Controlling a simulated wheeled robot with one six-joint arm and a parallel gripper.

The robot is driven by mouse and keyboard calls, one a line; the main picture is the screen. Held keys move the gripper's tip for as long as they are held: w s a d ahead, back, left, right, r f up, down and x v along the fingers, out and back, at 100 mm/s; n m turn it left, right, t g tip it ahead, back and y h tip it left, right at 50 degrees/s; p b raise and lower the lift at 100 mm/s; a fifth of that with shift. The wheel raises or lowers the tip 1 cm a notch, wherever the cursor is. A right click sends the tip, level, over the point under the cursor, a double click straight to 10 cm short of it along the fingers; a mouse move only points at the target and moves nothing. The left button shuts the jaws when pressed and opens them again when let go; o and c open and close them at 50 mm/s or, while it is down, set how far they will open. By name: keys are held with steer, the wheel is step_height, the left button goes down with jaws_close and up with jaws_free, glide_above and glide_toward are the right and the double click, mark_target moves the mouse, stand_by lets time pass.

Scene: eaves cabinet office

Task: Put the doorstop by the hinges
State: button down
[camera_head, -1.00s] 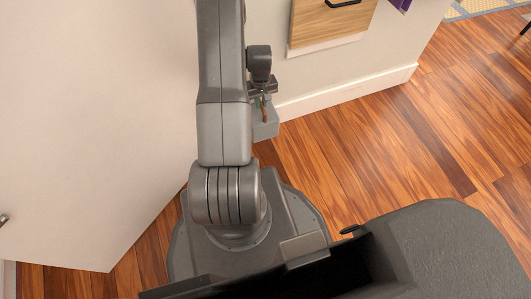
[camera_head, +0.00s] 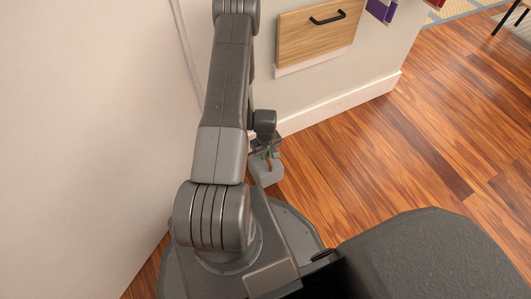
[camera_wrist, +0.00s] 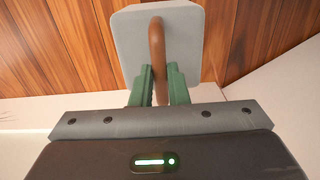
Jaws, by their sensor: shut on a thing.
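The doorstop is a light grey block with a brown loop handle. It shows in the head view (camera_head: 265,172) near the foot of the wall and in the wrist view (camera_wrist: 128,40). My gripper (camera_wrist: 157,76) is shut on the brown handle with its green fingers, and it also shows in the head view (camera_head: 266,149). I cannot tell whether the block touches the floor. A large pale panel (camera_head: 85,120), which looks like the door, fills the left of the head view. A vertical edge shows at its upper right. No hinges can be made out.
A pale wall with a white baseboard (camera_head: 345,107) runs behind the doorstop. A wooden drawer front (camera_head: 315,38) with a black handle is set in it. Open wood floor (camera_head: 400,150) lies to the right. The pale panel stands close to my base on the left.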

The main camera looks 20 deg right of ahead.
steer(key=shift+f+b, duration=0.65)
steer(key=shift+f, duration=1.6)
steer(key=c, duration=1.4)
jaws_free()
step_height(320, 180, up, 12)
steer(key=p, duration=0.4)
